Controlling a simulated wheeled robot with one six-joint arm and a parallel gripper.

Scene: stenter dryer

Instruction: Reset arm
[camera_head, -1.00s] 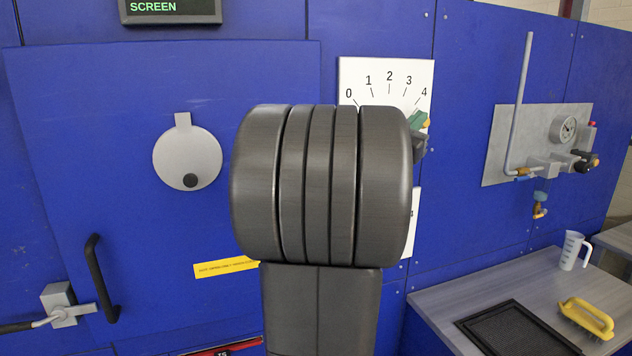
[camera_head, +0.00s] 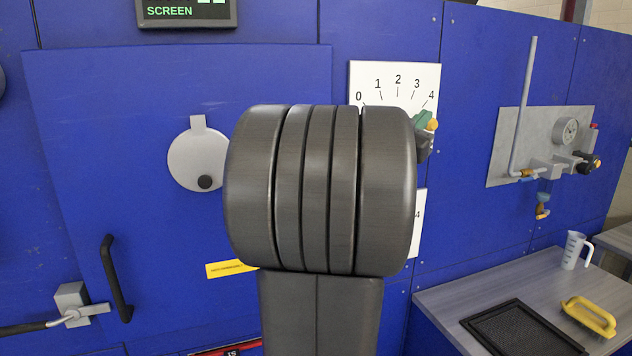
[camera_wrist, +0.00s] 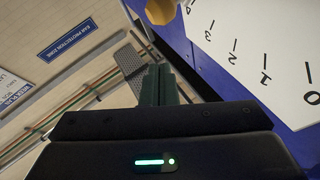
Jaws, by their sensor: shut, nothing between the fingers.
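My arm's dark grey link fills the middle of the head view and hides part of the wall behind it. In the wrist view my gripper (camera_wrist: 160,75) shows as dark green fingers held together, with nothing between them. It is beside the white scale panel (camera_wrist: 255,55), apart from it as far as I can tell. A small green part (camera_head: 423,119) peeks out past my arm in the head view, next to a yellow-orange knob (camera_head: 432,125). A yellow-orange round part (camera_wrist: 160,10) also shows in the wrist view near the panel's edge.
The white 0 to 4 scale (camera_head: 398,85) is on the blue wall. A door with a black handle (camera_head: 115,278) and a round cover (camera_head: 197,160) is at left.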

